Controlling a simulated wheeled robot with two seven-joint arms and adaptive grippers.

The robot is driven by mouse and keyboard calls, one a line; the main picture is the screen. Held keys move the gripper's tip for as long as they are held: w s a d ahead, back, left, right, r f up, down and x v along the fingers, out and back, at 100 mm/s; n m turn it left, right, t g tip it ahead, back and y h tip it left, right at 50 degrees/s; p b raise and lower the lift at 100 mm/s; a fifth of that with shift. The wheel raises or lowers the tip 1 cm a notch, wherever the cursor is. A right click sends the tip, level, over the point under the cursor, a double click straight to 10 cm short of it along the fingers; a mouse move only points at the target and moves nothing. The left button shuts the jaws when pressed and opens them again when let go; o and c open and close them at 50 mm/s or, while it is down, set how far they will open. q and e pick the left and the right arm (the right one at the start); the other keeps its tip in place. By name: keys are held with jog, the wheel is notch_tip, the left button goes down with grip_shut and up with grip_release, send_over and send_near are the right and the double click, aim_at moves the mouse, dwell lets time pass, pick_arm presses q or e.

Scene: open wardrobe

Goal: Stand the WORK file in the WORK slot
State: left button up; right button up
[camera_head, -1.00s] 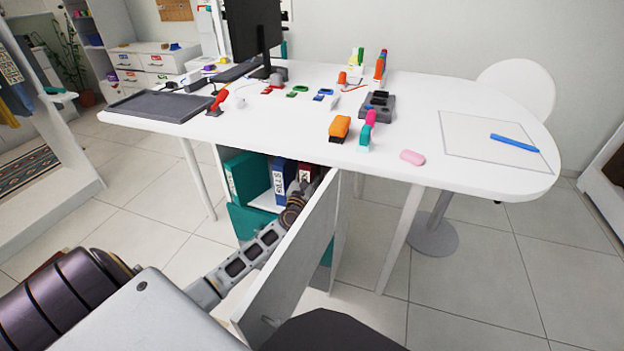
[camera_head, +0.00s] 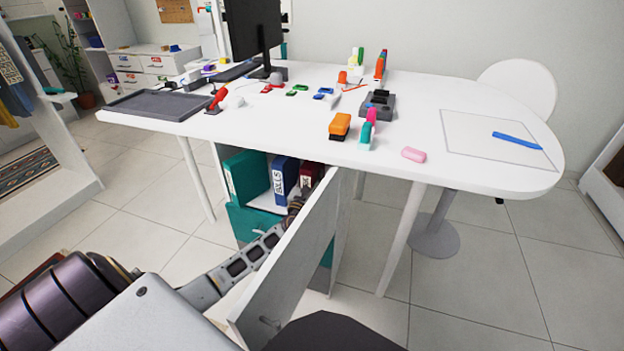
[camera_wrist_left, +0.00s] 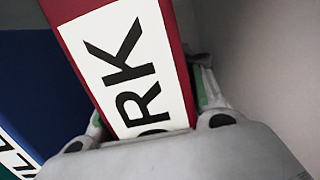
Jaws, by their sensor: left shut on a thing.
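The WORK file (camera_head: 308,172) is red with a white label and shows upright inside the open cabinet under the desk, right of the blue BILLS file (camera_head: 284,177). In the left wrist view the WORK file (camera_wrist_left: 128,62) fills the middle, with the letters "RK" showing. My left gripper (camera_wrist_left: 150,105) is shut on it, one finger on each side. In the head view this gripper (camera_head: 298,203) is partly hidden behind the cabinet door. The WORK slot and the file's lower end are hidden, so I cannot tell how it rests. My right gripper is not in view.
The cabinet door (camera_head: 290,258) stands open close to the right of my left arm. A teal file (camera_head: 247,176) stands left of the BILLS file. The white desk top (camera_head: 290,125) is above, with a grey tray (camera_head: 157,106) and several small items.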

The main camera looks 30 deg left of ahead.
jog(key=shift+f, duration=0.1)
pick_arm(q)
jog(key=o, duration=1.2)
jog(key=shift+o, duration=0.2)
jog(key=shift+f, duration=0.1)
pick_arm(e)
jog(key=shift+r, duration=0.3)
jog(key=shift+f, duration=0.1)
pick_arm(q)
jog(key=shift+v, duration=1.95)
jog(key=p, duration=0.1)
send_near(309, 185)
jog(key=w, duration=0.1)
jog(key=w+a+f, duration=0.2)
jog(key=w, duration=0.1)
jog(key=shift+w+f, duration=0.1)
jog(key=shift+f, duration=0.05)
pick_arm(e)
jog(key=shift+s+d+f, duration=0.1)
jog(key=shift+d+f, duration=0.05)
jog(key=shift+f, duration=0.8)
